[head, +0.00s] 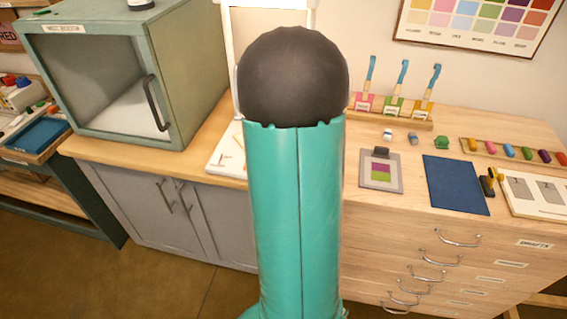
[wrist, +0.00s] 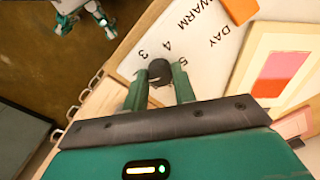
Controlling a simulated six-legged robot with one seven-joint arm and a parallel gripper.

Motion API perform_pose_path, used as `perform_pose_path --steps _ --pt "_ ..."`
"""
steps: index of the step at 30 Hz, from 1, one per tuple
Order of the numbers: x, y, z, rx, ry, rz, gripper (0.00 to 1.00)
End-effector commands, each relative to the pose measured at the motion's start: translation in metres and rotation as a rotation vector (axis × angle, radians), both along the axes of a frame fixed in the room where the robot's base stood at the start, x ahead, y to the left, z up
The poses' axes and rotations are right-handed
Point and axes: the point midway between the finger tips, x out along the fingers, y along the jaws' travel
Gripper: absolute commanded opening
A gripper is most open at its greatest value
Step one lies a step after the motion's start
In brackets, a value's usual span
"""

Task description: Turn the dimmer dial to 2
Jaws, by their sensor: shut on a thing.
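The dimmer dial (wrist: 159,68) is a dark round knob on a white panel (wrist: 205,52) in the wrist view. The panel has the printed numbers 3, 4 and 5 near the dial and the words WARM and DAY to the right. My gripper (wrist: 160,78) has its two green fingers on either side of the dial and is shut on it. I cannot make out where the dial's pointer stands, and the number 2 is not visible. In the head view my arm hides the gripper and the dial; only the left part of the white panel (head: 224,152) shows.
In the head view, a grey-green booth (head: 110,85) stands left of the panel, and a blue mat (head: 455,184) lies right.

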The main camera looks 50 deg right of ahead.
Motion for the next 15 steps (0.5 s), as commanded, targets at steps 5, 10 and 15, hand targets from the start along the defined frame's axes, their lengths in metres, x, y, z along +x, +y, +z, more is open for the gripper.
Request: perform_pose_path --steps 5,10,15 --pt "0.0008 -0.0004 0.0015 -0.003 -0.003 0.001 0.34" --pt "0.0004 -0.0003 0.0008 -0.001 -0.002 0.002 0.48" --pt "0.0003 -0.0001 0.0008 -0.001 -0.001 0.002 0.48"
